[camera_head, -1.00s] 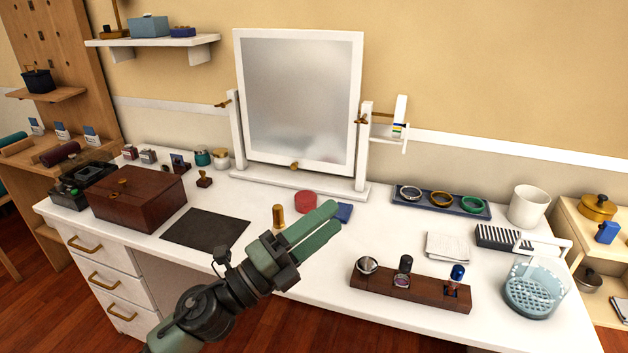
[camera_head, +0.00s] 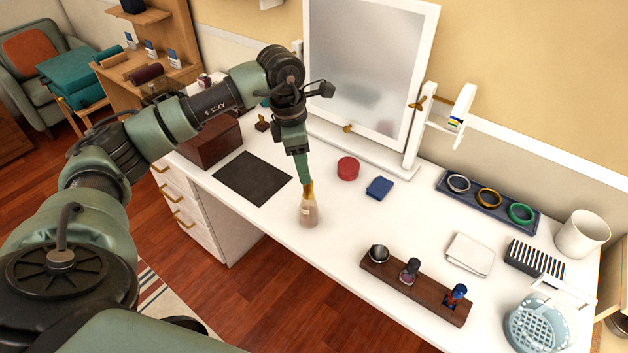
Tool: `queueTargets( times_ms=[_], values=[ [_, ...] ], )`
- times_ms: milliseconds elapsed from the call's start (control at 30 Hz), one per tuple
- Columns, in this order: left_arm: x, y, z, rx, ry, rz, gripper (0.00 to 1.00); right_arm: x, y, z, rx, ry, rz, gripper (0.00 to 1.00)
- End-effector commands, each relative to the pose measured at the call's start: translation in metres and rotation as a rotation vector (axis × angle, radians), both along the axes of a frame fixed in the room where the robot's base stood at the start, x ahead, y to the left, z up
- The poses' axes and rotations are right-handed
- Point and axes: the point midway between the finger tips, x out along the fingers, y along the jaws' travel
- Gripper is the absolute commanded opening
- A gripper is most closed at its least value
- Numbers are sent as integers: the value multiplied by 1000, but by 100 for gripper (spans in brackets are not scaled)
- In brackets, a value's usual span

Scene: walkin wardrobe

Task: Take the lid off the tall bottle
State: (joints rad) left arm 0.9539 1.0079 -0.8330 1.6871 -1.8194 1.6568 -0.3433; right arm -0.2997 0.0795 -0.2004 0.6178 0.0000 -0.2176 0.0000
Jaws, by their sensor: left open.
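The tall bottle (camera_head: 309,214) stands upright on the white table near its front edge. It has a pale, brownish see-through body and a gold lid (camera_head: 308,190) on its neck. My left gripper (camera_head: 304,176) points down from above, with its green fingers right at the lid. It is open. The fingers overlap the top of the lid, and I cannot tell whether they touch it. My right gripper is not in view.
A red round box (camera_head: 348,168) and a blue box (camera_head: 379,188) lie right of the bottle. A wooden rack (camera_head: 430,299) with small bottles stands at the front right. A dark mat (camera_head: 250,178) lies left. The mirror (camera_head: 365,75) stands behind.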

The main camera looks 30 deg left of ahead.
Motion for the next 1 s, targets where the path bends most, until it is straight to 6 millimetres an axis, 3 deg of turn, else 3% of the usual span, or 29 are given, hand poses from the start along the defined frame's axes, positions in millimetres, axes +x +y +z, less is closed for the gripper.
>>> queueTargets(
  times_ms=[400,667,700,867,1000],
  values=[
    [3,-10,-53,-5,1,-1,49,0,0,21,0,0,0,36],
    [4,-10,-59,-4,-3,-1,49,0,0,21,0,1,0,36],
    [4,-10,-59,-4,-3,-1,46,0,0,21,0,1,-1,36],
    [4,-10,-59,-4,-3,-1,2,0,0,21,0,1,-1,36],
    [4,-10,-58,-4,-3,-1,0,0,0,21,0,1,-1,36]
  ],
)
